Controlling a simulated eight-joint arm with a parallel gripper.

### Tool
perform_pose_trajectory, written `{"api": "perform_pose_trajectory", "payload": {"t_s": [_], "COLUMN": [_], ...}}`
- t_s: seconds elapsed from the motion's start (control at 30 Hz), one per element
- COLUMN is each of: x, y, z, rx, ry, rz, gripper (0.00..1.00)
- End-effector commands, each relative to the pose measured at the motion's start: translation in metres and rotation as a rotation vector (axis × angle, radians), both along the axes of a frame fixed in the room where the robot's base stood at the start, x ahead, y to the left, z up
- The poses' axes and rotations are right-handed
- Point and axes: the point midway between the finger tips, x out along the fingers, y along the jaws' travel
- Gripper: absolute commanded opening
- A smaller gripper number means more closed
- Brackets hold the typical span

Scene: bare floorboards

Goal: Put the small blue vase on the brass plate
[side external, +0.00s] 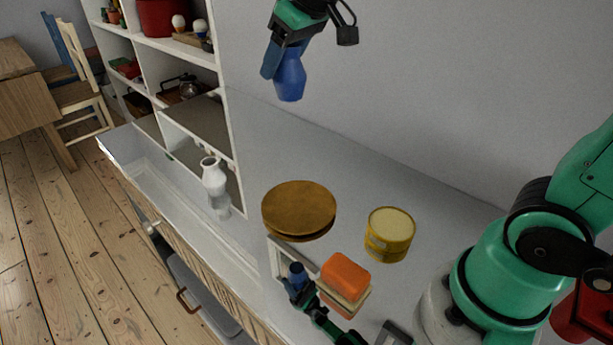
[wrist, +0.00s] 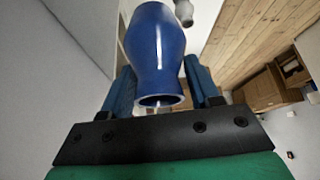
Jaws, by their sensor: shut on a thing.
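The small blue vase (side external: 290,78) is held in my gripper (side external: 277,62), high above the white counter in the side view. In the wrist view the blue vase (wrist: 156,55) sits between the two blue fingers of my gripper (wrist: 160,88), with one open end facing the camera. The brass plate (side external: 298,207) is a round, brown-gold disc lying on the counter, below the vase and clear of it. Nothing is seen lying on the plate. The gripper is shut on the vase.
A yellow tin (side external: 389,233) stands right of the plate. An orange-topped block (side external: 346,277) is in front. A white vase (side external: 214,178) stands to the left, by the shelf unit (side external: 188,55). The counter (side external: 270,130) behind the plate is clear.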

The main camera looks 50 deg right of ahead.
Motion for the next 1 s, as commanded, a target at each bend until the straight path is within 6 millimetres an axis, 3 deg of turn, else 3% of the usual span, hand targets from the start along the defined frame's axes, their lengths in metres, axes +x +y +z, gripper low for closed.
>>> {"api": "perform_pose_trajectory", "payload": {"t_s": [0.1, 0.27, 0.7, 1.0], "x": [-0.012, -0.016, -0.015, -0.015], "y": [0.003, 0.004, 0.004, 0.004], "z": [-0.005, -0.019, -0.113, -0.159], "rx": [0.001, 0.001, 0.0, 0.0], "ry": [-0.001, -0.001, -0.002, -0.002], "rz": [-0.003, -0.005, -0.005, -0.005], "gripper": [0.0, 0.0, 0.0, 0.0]}}
